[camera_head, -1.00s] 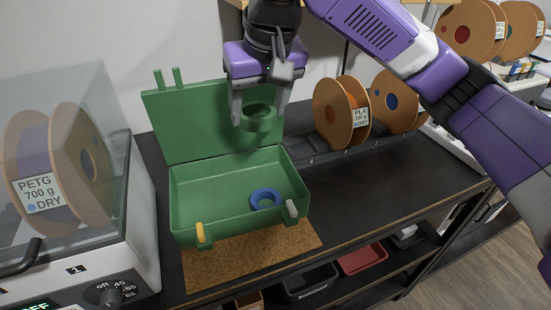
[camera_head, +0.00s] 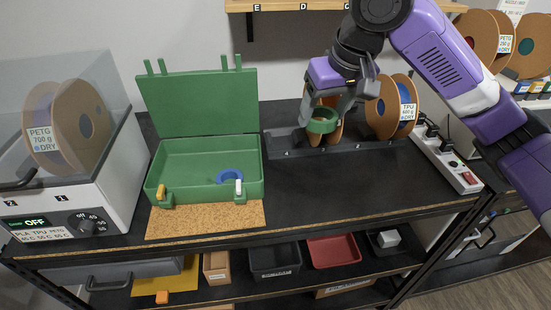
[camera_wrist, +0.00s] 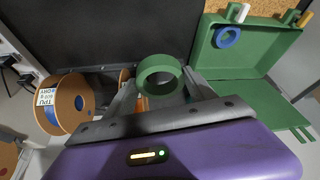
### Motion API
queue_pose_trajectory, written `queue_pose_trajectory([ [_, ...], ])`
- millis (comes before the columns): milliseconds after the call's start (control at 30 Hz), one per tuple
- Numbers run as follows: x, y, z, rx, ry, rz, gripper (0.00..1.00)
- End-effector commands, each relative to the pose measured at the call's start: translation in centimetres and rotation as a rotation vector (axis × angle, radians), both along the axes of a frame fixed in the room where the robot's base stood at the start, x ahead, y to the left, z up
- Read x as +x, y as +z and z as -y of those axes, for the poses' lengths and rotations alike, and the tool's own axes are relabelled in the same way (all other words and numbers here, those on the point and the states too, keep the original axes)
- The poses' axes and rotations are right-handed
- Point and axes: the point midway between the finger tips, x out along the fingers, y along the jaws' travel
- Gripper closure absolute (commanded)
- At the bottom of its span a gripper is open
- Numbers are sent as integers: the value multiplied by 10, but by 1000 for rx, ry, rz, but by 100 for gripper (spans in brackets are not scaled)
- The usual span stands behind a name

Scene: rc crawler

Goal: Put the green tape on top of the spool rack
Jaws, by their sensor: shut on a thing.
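My gripper (camera_head: 324,112) is shut on the green tape (camera_head: 322,127), a short ring held between its fingertips. The tape also shows in the wrist view (camera_wrist: 160,62), at the finger ends. They are in front of the dark spool rack (camera_head: 284,144), at the back of the bench. The rack carries a TPU spool (camera_head: 384,118) to the right of the gripper. Another spool (camera_head: 337,132) is largely hidden behind the tape and fingers. The gap between the tape and the rack cannot be told clearly.
An open green case (camera_head: 165,187) holds a blue ring (camera_head: 229,177) and stands on a cork mat (camera_head: 205,220). A dryer box (camera_head: 100,190) stands at the left, a power strip (camera_head: 450,165) at the right. The black bench top (camera_head: 340,195) is clear in front of the rack.

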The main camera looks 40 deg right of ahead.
Motion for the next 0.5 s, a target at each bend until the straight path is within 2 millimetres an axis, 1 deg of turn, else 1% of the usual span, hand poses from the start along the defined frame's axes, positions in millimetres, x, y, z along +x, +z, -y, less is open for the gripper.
queue_pose_trajectory([
  [33, 0, -11, -1, 4, 3, -3, 77],
  [500, -1, -121, -1, 2, 2, -4, 77],
])
